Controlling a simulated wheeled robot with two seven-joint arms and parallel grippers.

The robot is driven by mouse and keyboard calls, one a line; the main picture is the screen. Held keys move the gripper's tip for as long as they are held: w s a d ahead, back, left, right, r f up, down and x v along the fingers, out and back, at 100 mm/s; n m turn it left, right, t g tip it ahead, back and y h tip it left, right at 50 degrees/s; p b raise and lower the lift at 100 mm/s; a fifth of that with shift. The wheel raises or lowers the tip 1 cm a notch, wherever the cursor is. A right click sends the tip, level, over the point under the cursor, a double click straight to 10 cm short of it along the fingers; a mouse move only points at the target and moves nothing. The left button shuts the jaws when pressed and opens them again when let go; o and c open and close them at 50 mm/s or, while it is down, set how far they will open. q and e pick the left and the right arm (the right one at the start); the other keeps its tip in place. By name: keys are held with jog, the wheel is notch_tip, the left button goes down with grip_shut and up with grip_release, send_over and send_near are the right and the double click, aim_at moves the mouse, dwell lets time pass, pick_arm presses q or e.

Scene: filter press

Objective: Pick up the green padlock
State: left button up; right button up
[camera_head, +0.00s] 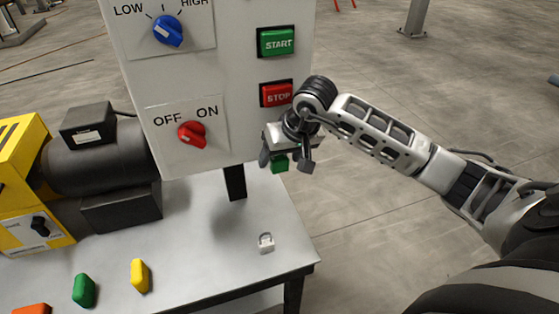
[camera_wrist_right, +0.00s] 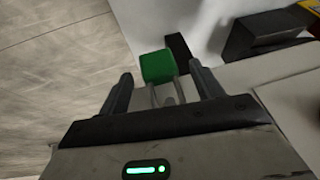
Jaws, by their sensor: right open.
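The green padlock (camera_head: 279,165) is at the lower right edge of the control panel, above the table, partly hidden by my right gripper (camera_head: 285,163). In the right wrist view the padlock (camera_wrist_right: 158,66) shows its green body at the far end, with its pale shackle legs towards my palm. The fingers of my right gripper (camera_wrist_right: 161,72) stand apart on either side of it, with visible gaps. What holds the padlock up is hidden. My left gripper is not in view.
A silver padlock (camera_head: 265,244) lies on the grey table (camera_head: 205,260). Green (camera_head: 84,291), yellow (camera_head: 140,275) and orange (camera_head: 32,309) pieces lie at the front left. The white panel (camera_head: 225,85) has a red switch (camera_head: 191,134). A dark motor (camera_head: 95,155) stands left.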

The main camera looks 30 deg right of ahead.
jog(key=c, duration=1.1)
jog(key=shift+c, duration=0.2)
